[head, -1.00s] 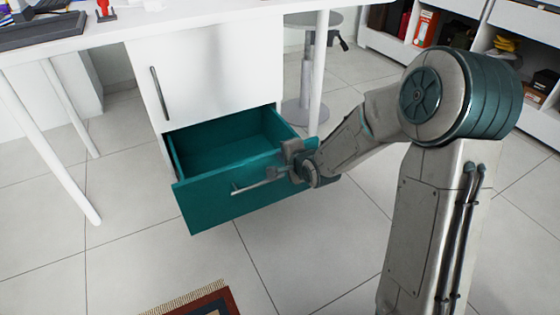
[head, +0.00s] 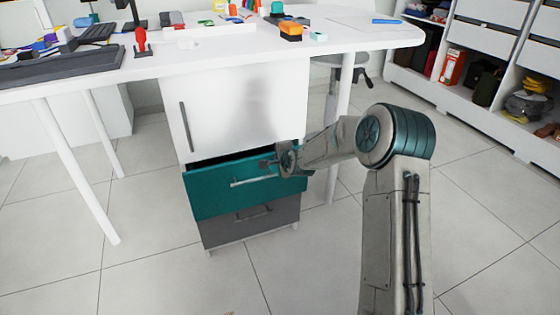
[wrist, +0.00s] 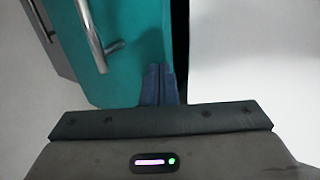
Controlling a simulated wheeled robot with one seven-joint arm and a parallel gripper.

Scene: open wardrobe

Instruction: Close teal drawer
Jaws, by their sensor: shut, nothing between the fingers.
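The teal drawer (head: 225,198) sits in a white cabinet under the desk. In the head view it stands out only a little, with a dark gap along its top edge. Its front and bar handle also show in the wrist view (wrist: 135,50). My gripper (head: 268,164) is at the upper right part of the drawer front, beside the handle (head: 252,181). In the wrist view the fingers of my gripper (wrist: 159,85) are together and empty, against or very close to the teal front near its edge. I cannot tell if they touch.
A white cabinet door (head: 235,110) is above the drawer and a grey drawer (head: 250,224) is below it, shut. The white desk (head: 260,48) with several items is overhead. Desk legs (head: 75,170) stand at the left. The tiled floor in front is clear.

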